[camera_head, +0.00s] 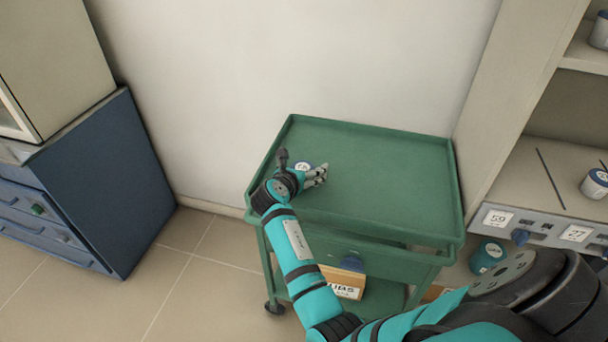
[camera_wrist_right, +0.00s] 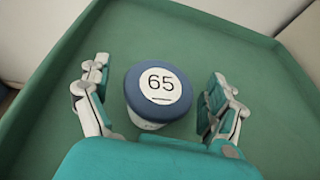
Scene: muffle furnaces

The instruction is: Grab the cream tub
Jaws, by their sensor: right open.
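The tub (camera_wrist_right: 157,92) has a blue lid with a round white label reading 65 and a pale body below. It stands upright on the green cart top. In the right wrist view it sits between the spread fingers of my right gripper (camera_wrist_right: 160,100), with a gap on each side. In the head view the tub (camera_head: 303,168) is mostly hidden, with its lid showing between the fingers of the right gripper (camera_head: 302,170). My right gripper is open and empty. My left gripper is not seen.
The green cart (camera_head: 400,165) has a raised rim and an otherwise clear top. A box (camera_head: 343,282) lies on its lower shelf. A shelf unit with tubs (camera_head: 595,184) stands right, and a blue cabinet (camera_head: 100,185) left.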

